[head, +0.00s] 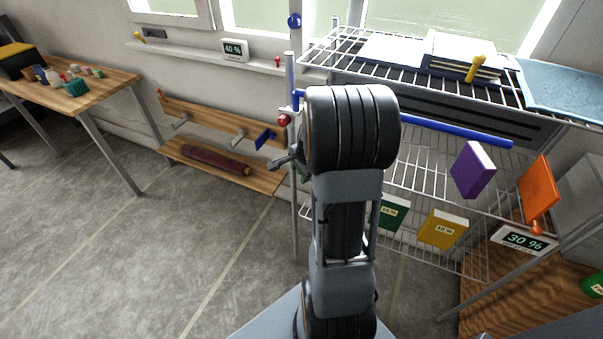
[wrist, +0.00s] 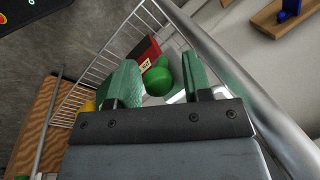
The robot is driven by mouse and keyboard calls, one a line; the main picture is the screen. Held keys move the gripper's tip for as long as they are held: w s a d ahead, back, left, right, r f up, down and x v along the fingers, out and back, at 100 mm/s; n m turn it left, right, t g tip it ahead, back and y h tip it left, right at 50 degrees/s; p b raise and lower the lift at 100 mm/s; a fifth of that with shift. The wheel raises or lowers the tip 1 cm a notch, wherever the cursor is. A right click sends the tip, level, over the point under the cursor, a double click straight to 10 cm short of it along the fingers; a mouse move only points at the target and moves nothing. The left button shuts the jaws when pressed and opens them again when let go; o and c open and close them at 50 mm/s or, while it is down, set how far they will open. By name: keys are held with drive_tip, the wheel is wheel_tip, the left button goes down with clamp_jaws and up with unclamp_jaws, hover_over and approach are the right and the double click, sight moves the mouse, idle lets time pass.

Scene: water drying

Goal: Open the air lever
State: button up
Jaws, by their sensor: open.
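I cannot tell for sure which part is the air lever. A round green knob (wrist: 157,78) shows between the fingers of my gripper (wrist: 160,86) in the wrist view. The gripper is open, with one green pad on each side of the knob; whether they touch it is unclear. In the head view my own arm hides the gripper and the knob. Other handle-like parts there are a red knob (head: 284,120) on the rack's post, a blue piece (head: 265,138) on the wooden wall rail, and a blue round part (head: 295,21) higher up.
A wire rack (head: 430,165) with a long blue bar (head: 460,130) stands right of my arm. It carries a purple book (head: 472,170) and several boxes. A metal post (wrist: 225,65) runs close beside the gripper. A wooden table (head: 85,92) stands far left; the floor before it is clear.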

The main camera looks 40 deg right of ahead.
drive_tip(key=shift+w+f, duration=0.1)
drive_tip(key=shift+f, duration=0.2)
clamp_jaws()
idle(0.4)
